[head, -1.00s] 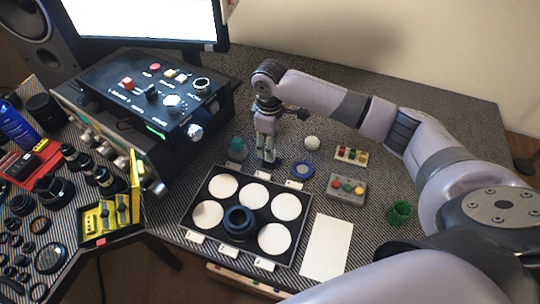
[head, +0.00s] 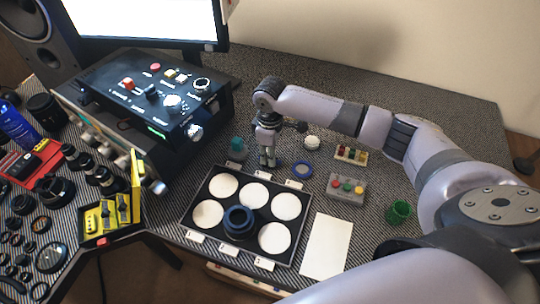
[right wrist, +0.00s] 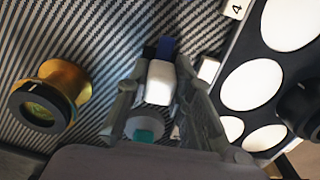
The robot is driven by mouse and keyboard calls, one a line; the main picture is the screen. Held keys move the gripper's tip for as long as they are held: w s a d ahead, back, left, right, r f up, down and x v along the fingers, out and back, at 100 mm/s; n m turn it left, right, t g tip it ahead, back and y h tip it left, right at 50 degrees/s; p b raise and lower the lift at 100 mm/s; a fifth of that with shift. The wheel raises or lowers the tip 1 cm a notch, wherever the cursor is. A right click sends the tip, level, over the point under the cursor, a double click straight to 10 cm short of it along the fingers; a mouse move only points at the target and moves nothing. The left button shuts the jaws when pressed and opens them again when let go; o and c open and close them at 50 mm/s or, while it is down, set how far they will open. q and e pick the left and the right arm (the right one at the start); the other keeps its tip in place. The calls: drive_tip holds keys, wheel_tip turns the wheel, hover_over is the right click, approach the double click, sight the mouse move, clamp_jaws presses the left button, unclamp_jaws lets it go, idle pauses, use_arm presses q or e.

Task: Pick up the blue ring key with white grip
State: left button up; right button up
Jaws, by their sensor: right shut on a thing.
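The white grip (right wrist: 160,84) of the key sits between the fingers of my right gripper (right wrist: 158,100) in the right wrist view. A dark blue part (right wrist: 166,47) shows just beyond it; its ring shape cannot be made out. My right gripper is shut on the key. In the head view this gripper (head: 268,163) points down at the mat, just behind the black tray, and the key is mostly hidden by the fingers. My left gripper is not in view.
The black tray (head: 188,222) with white discs and a dark ring lies in front. A brass ring piece (right wrist: 50,98) is close by. A control box (head: 150,95) stands left.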

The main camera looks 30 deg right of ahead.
clamp_jaws()
wheel_tip(320, 180, up, 20)
idle(0.7)
drive_tip(key=shift+o, duration=0.6)
unclamp_jaws()
clamp_jaws()
